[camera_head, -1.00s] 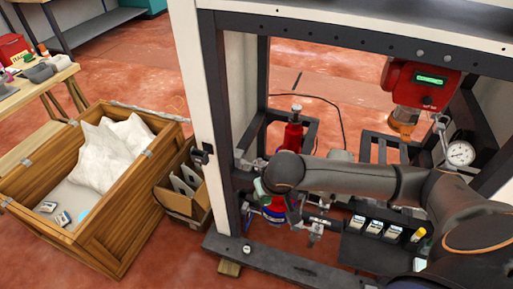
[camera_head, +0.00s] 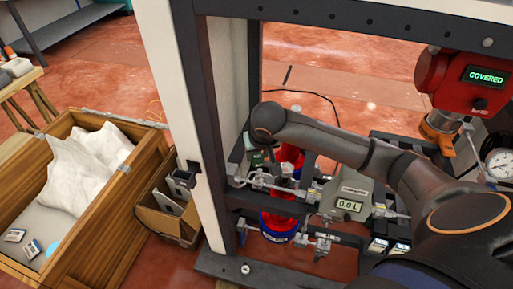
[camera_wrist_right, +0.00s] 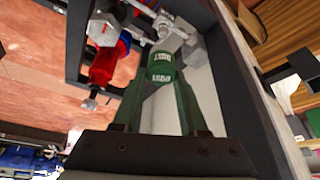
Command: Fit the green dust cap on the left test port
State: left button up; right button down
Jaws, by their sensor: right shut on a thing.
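The green dust cap (camera_wrist_right: 160,66) with white lettering shows in the right wrist view. My right gripper (camera_wrist_right: 160,88) is shut on it, with dark green fingers on both sides. Silver pipe fittings (camera_wrist_right: 165,30) lie just beyond the cap; I cannot tell whether the cap touches a port. In the head view my right gripper (camera_head: 256,158) hangs under the wrist at the left post of the frame, close above the left-hand silver fittings (camera_head: 262,181). The wrist and fingers hide the cap there, and the left test port cannot be made out clearly. My left gripper is not in view.
A grey meter (camera_head: 352,193) reading 0.0 L stands right of the fittings. A red unit (camera_head: 478,80) shows COVERED, with a gauge (camera_head: 500,164) below. The frame's dark post (camera_head: 193,90) is close left of my gripper. A wooden crate (camera_head: 95,215) stands further left.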

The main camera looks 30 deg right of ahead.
aim_at(258, 175)
jog(key=shift+s+a+f+b, duration=0.1)
jog(key=shift+f+b, duration=0.25)
jog(key=shift+f, duration=0.2)
jog(key=shift+f+b, duration=0.5)
jog(key=shift+f, duration=0.25)
jog(key=shift+f+b, duration=0.6)
jog(key=shift+f, duration=0.25)
jog(key=shift+f+b, duration=1.2)
jog(key=shift+f, duration=0.25)
jog(key=shift+c, duration=0.2)
grip_release()
